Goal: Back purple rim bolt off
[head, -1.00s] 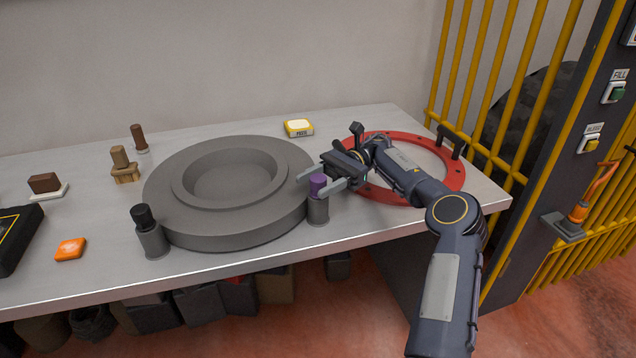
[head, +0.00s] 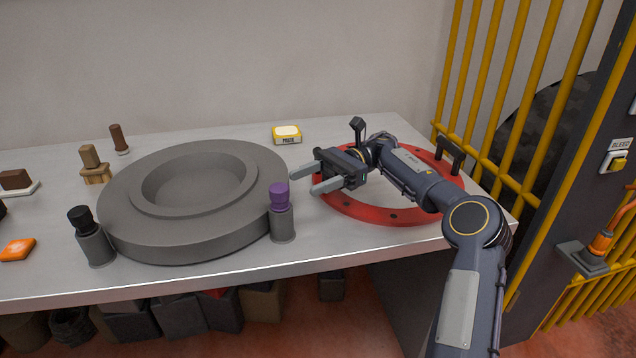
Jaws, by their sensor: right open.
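The purple bolt (head: 280,196) stands upright in a grey cylindrical holder (head: 282,224) at the right front edge of the large round grey rim (head: 150,235) on the bench. My right gripper (head: 302,180) is open and empty, just right of the purple bolt and apart from it. Its two fingers point left. A black-topped bolt (head: 80,217) stands in a similar grey holder at the rim's left front. My left gripper is not in view.
A red ring (head: 375,213) with a black handle lies under my right arm. A yellow and white button box (head: 287,134) sits behind. Wooden stamp-like pieces (head: 92,165) and an orange block (head: 17,249) are at left. Yellow bars (head: 490,90) stand at right.

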